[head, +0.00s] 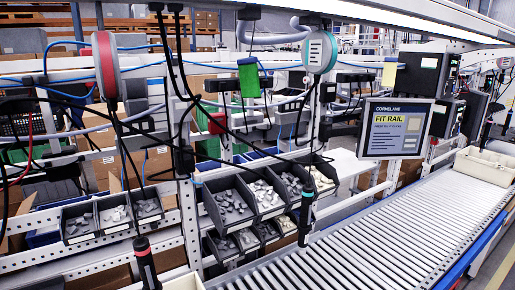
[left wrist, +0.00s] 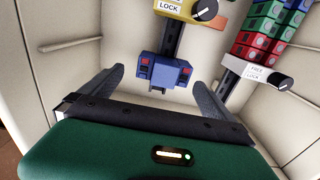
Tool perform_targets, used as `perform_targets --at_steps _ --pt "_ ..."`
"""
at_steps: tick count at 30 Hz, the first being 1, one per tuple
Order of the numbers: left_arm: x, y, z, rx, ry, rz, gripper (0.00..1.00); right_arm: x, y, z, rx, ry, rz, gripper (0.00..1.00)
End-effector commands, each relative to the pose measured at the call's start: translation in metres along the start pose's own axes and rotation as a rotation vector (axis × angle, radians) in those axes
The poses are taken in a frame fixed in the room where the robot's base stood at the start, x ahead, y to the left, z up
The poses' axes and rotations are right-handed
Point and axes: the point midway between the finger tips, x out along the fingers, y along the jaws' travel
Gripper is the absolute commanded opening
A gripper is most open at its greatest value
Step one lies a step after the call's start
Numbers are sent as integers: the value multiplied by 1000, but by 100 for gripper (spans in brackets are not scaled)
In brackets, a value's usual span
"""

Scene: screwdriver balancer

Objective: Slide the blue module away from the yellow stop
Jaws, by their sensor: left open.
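The blue module (left wrist: 165,72), with red squares on its two sides, sits on a dark rail (left wrist: 175,38) in the left wrist view. The yellow stop (left wrist: 187,9), with a black knob and a LOCK label, is above it at the top edge. A stretch of bare rail shows between them. My left gripper (left wrist: 157,78) is open, one finger on each side of the blue module. I cannot tell whether either finger touches it. Neither gripper shows in the head view, and my right gripper is in no view.
Cream walls (left wrist: 60,25) enclose the rails. At right, a second rail carries red, green and blue modules (left wrist: 262,38) and a white stop (left wrist: 258,73). The head view shows a roller conveyor (head: 380,230), dark parts bins (head: 230,205) and hanging screwdrivers (head: 145,262).

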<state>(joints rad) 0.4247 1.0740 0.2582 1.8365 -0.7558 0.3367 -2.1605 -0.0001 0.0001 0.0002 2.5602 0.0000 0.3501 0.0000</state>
Motion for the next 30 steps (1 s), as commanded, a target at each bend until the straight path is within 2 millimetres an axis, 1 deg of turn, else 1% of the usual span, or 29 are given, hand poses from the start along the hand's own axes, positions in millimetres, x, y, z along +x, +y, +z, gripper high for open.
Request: perform_targets --at_steps 1,3,19,22,30 --pt "-12 -1 1 1 -2 -1 100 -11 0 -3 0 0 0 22" --pt "-26 -2 2 1 -3 -1 100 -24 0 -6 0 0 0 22" --pt "-116 -1 8 2 -4 -4 100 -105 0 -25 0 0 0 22" --pt "-123 -1 9 3 -3 -3 100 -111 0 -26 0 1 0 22" --pt "-119 -2 9 3 -4 -3 100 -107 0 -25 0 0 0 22"
